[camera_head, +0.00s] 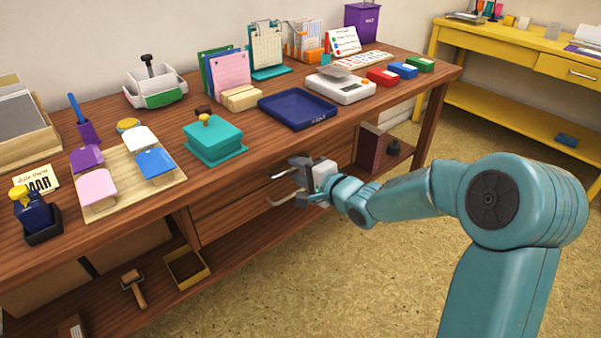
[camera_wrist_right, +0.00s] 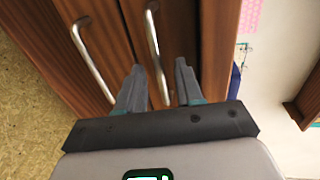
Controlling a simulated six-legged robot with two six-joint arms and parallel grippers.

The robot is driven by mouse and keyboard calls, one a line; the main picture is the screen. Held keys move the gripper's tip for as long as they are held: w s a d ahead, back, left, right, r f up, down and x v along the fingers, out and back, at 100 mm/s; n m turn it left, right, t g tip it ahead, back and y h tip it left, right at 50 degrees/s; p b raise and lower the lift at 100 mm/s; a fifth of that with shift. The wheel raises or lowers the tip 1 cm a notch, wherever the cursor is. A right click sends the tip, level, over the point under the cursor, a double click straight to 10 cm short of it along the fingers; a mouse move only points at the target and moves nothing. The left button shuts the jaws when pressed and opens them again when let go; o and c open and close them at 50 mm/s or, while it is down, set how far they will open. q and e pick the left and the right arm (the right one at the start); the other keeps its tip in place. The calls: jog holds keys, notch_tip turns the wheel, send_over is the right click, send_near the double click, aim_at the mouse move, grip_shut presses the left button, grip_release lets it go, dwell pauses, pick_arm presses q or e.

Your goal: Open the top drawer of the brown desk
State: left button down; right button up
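The brown desk (camera_head: 110,238) has two drawers under its top, and both look shut. The top drawer's metal handle (camera_wrist_right: 154,45) lies between the two fingers of my right gripper (camera_wrist_right: 159,88), with a gap visible on each side. The lower drawer's handle (camera_wrist_right: 92,62) is to the left, outside the fingers; it also shows in the head view (camera_head: 283,201). My right gripper (camera_head: 300,178) is open at the desk front and partly hides the top handle in the head view. My left gripper is in neither view.
A teal stamp (camera_head: 212,140) and a dark blue tray (camera_head: 297,108) sit on the desktop near the edge above the drawers. A yellow desk (camera_head: 505,60) stands at the right. The floor (camera_head: 400,250) before the drawers is clear except for my right arm.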

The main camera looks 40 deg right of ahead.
jog(key=shift+c, duration=0.3)
grip_shut()
dwell(1.1)
